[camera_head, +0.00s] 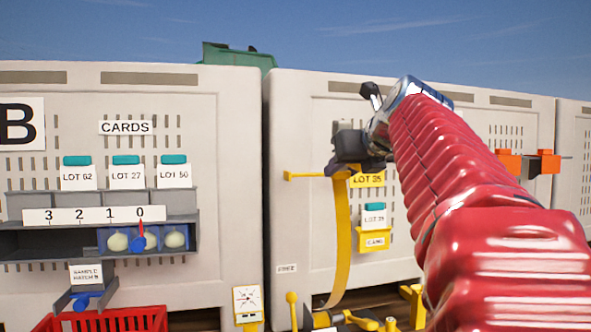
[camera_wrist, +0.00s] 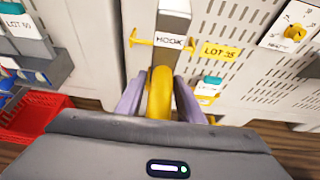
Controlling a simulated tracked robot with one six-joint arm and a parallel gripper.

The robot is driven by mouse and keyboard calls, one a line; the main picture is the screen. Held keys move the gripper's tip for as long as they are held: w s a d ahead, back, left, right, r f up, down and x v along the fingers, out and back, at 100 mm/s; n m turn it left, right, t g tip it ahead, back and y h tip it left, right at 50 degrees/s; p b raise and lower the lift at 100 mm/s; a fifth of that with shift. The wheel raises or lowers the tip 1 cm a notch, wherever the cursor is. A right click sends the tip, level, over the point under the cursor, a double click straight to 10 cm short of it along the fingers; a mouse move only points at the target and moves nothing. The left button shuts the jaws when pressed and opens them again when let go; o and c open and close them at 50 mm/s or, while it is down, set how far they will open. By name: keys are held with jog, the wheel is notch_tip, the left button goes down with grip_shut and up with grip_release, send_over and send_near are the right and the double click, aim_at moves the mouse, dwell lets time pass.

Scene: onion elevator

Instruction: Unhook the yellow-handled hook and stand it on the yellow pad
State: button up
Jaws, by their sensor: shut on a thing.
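My gripper (camera_head: 356,166) is at the upper middle of the head view, in front of the pale crate wall. In the wrist view my gripper (camera_wrist: 160,92) has its two purple-grey fingers shut around a curved yellow piece (camera_wrist: 160,102), which appears to be the handle of the yellow-handled hook. A yellow band (camera_head: 342,240) hangs down below my gripper in the head view. Just beyond the fingers is a grey post labelled HOOK (camera_wrist: 174,22), with a yellow crossbar (camera_wrist: 137,41) behind it. I cannot tell whether the hook still touches its support. I cannot pick out the yellow pad.
A LOT 35 tag (camera_head: 367,181) and a yellow card holder (camera_head: 374,239) are on the wall close by. Yellow fittings, including a ball-topped lever (camera_head: 291,299), stand below.

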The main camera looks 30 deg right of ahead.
jog(key=s+a, duration=0.2)
jog(key=s, duration=0.7)
jog(key=shift+a, duration=0.3)
dwell(1.1)
dwell(0.5)
